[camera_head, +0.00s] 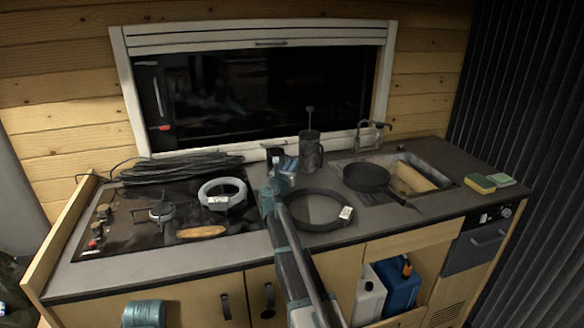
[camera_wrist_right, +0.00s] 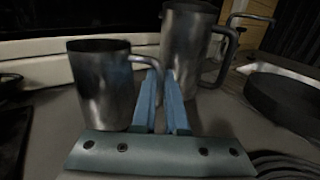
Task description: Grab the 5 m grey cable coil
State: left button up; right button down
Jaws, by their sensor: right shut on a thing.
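A light grey cable coil (camera_head: 238,184) with a white tag lies on the left of the counter, on the dark hob. A black coil (camera_head: 300,222), also tagged, lies right of my right forearm; its edge shows in the right wrist view (camera_wrist_right: 285,165). The tags are too small to read. My right gripper (camera_head: 287,166) reaches to the back of the counter, beyond both coils. Its blue fingers (camera_wrist_right: 161,80) are closed at the handle of a metal mug (camera_wrist_right: 103,85), apparently gripping it.
A taller metal pot (camera_head: 310,152) stands close behind the mug. A frying pan (camera_head: 366,177) is by the sink. A black cable bundle (camera_head: 180,167) lies at the back left. A bread-like piece (camera_head: 202,232) lies before the grey coil. Sponges (camera_head: 480,183) are far right.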

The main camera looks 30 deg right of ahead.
jog(key=shift+f, duration=0.2)
jog(key=c, duration=0.9)
grip_release()
jog(key=shift+c, duration=0.2)
jog(key=shift+r, duration=0.15)
jog(key=shift+s+a, duration=0.2)
jog(key=v, duration=1.1)
jog(key=shift+s+a, duration=0.1)
jog(key=shift+a, duration=0.1)
